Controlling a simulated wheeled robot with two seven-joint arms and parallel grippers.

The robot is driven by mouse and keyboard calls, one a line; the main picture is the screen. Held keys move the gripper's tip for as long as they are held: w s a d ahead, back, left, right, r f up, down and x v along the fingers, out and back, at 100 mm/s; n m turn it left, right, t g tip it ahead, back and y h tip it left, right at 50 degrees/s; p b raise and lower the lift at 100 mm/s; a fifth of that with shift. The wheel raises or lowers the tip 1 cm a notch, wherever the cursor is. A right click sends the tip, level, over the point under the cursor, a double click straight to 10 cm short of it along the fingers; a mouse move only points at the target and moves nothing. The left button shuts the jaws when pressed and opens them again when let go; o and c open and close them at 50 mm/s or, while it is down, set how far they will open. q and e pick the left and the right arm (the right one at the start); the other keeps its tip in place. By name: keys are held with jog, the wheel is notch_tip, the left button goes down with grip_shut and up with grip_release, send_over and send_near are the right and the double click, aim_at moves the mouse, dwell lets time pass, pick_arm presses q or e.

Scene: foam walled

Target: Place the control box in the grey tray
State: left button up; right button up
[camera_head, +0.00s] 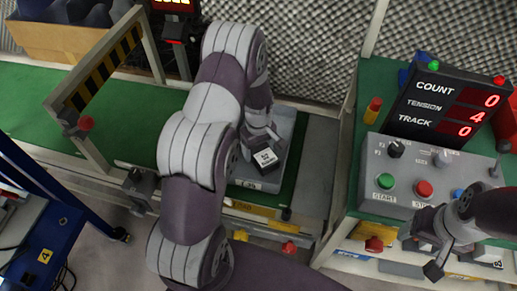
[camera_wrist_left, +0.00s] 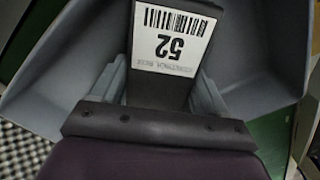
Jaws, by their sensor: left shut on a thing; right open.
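The control box is a dark box with a white label (camera_head: 266,158); in the left wrist view its label (camera_wrist_left: 173,38) shows a barcode and the number 52. My left gripper (camera_head: 262,143) is shut on it, with one finger on each side in the left wrist view (camera_wrist_left: 158,82). The grey tray (camera_head: 288,122) lies on the green belt beneath the box, and its sloped walls (camera_wrist_left: 262,75) surround the box in the left wrist view. I cannot tell whether the box touches the tray floor. My right gripper (camera_head: 424,252) is open and empty at the lower right.
A control panel (camera_head: 405,168) with several buttons and a display (camera_head: 450,104) reading count 0 stands at the right. A striped gate (camera_head: 103,68) spans the green belt (camera_head: 30,100) at the left. A blue cart (camera_head: 45,245) is at the lower left.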

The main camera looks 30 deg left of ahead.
aim_at(259, 148)
pick_arm(q)
jog(key=shift+f, duration=0.15)
jog(key=o, duration=1.3)
notch_tip(259, 148, up, 12)
jog(key=p, duration=0.4)
jog(key=s+d+r+m, duration=0.4)
jog(key=s+r+m, duration=0.1)
jog(key=s+m, duration=0.1)
jog(key=s+d+r+m+t, duration=0.1)
jog(key=s+d+r+m, duration=0.3)
jog(key=s+m, duration=0.2)
jog(key=s, duration=0.2)
jog(key=shift+s+d+r, duration=0.2)
jog(key=shift+s+r, duration=0.1)
jog(key=shift+r, duration=0.1)
